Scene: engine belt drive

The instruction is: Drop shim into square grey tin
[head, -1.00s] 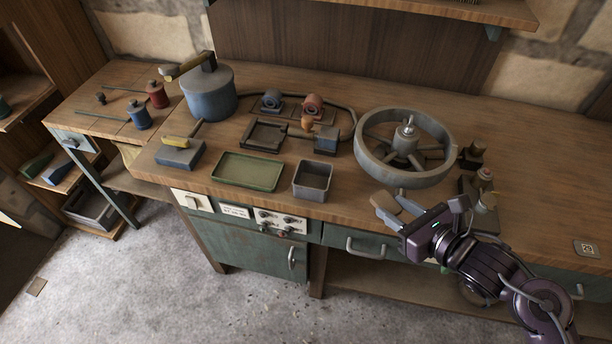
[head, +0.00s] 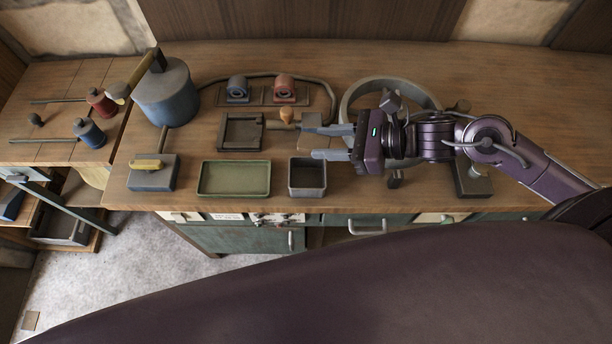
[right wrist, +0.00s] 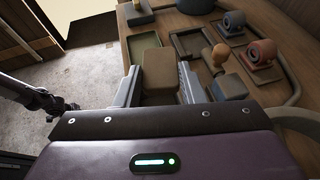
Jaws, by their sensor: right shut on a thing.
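The square grey tin (head: 307,191) stands open on the bench near its front edge, just right of the green tray. My right gripper (head: 332,143) reaches in from the right, with its fingertips above the bench just behind and right of the tin. In the right wrist view it is shut on a tan, rounded block, the shim (right wrist: 159,72), held between both fingers. The tin is not clearly visible in the right wrist view. My left gripper is not in view.
The green tray (head: 234,178) lies left of the tin. A dark square frame (head: 241,131), a blue bearing block (head: 238,91) and a red one (head: 284,89) are behind. The large flywheel (head: 352,95) stands partly hidden behind my right gripper. A blue pot (head: 167,95) is farther left.

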